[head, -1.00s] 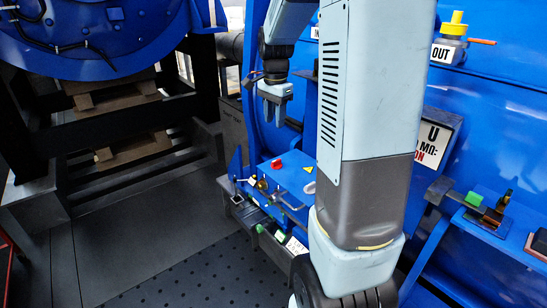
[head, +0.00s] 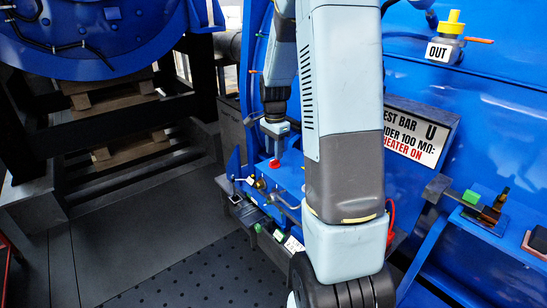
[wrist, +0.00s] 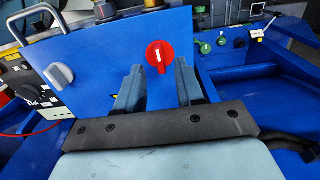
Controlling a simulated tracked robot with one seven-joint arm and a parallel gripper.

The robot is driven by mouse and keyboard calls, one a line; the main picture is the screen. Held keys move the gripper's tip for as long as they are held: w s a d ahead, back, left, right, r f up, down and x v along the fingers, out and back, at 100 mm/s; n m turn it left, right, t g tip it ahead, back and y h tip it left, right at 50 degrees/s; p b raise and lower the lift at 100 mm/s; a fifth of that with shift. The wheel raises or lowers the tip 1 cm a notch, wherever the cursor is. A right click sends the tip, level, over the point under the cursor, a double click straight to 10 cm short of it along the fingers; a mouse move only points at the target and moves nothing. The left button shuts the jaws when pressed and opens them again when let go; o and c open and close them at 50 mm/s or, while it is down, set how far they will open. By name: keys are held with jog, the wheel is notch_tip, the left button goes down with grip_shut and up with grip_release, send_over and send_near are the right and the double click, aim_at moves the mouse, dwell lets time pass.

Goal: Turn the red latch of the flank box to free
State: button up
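The red latch (wrist: 160,56) is a round red knob with a white line, set on the blue face of the flank box (wrist: 100,60). Its white line stands close to upright in the wrist view. The latch also shows in the head view (head: 274,163), just below my gripper (head: 275,142). In the wrist view my gripper (wrist: 159,70) is open, with a finger to each side and the latch showing beyond the gap. The fingers look apart from the latch; the exact distance is hard to tell.
A grey knob (wrist: 60,75) sits left of the latch, beside a handle (wrist: 33,22). A sign board (head: 418,135) and a blue tank wall (head: 500,100) stand right of my arm.

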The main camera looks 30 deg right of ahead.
aim_at(275, 162)
jog(key=shift+f, duration=1.5)
jog(key=shift+c, duration=0.4)
grip_shut()
jog(key=shift+a, duration=0.25)
jog(key=shift+d, duration=0.15)
